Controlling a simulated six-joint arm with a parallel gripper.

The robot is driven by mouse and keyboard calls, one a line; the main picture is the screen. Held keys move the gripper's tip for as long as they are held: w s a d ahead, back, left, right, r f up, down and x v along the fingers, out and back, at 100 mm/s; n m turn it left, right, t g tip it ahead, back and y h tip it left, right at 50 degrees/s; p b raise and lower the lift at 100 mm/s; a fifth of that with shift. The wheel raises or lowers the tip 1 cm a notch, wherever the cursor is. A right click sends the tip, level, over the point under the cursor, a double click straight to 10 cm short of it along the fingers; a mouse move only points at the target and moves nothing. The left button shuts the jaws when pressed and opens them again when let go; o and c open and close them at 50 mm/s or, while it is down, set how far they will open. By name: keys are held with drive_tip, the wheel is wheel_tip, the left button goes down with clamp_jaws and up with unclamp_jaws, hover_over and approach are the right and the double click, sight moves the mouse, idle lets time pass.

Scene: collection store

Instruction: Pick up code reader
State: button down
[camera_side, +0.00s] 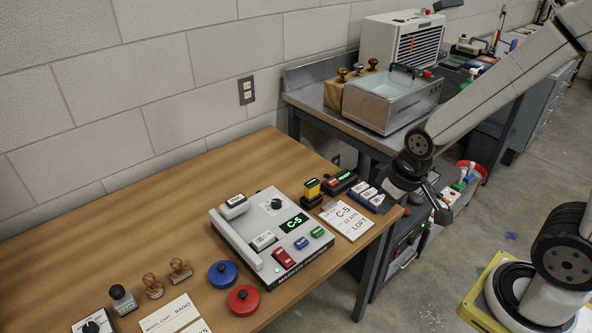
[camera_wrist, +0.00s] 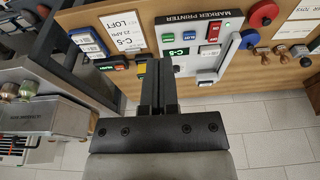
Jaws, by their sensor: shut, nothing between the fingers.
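A small upright yellow-and-black device (camera_side: 312,190) stands on the wooden table, right of the marker printer; it may be the code reader, but I cannot be sure. Its yellow part also shows in the wrist view (camera_wrist: 141,68), just left of my fingers. A black device with a lit display (camera_side: 340,182) lies behind it to the right. My gripper (camera_side: 440,211) is by the table's right end in the side view, apart from both devices. In the wrist view its dark fingers (camera_wrist: 158,72) are together and empty, and hide part of the table.
The marker printer (camera_side: 225,222) fills the middle of the table. A C-5 LOFT card (camera_side: 345,218) and a blue-and-white block (camera_side: 367,197) lie near the right edge. A steel bench (camera_side: 345,135) with a clear-lidded box stands behind.

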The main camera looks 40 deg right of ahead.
drive_tip(key=c, duration=1.3)
unclamp_jaws()
drive_tip(key=o, duration=1.3)
hover_over(313, 182)
drive_tip(key=s, duration=0.2)
drive_tip(key=s+x, duration=0.1)
drive_tip(key=x, duration=0.3)
drive_tip(key=s+x, duration=0.1)
drive_tip(key=x, duration=0.7)
drive_tip(key=shift+s+a+f, duration=0.2)
drive_tip(key=shift+s+f, duration=0.1)
drive_tip(key=shift+f, duration=0.3)
drive_tip(key=shift+w+d+f+t, duration=0.15)
drive_tip(key=shift+w+f+t, duration=0.1)
drive_tip(key=shift+f+t, duration=0.1)
drive_tip(key=shift+x, duration=1.25)
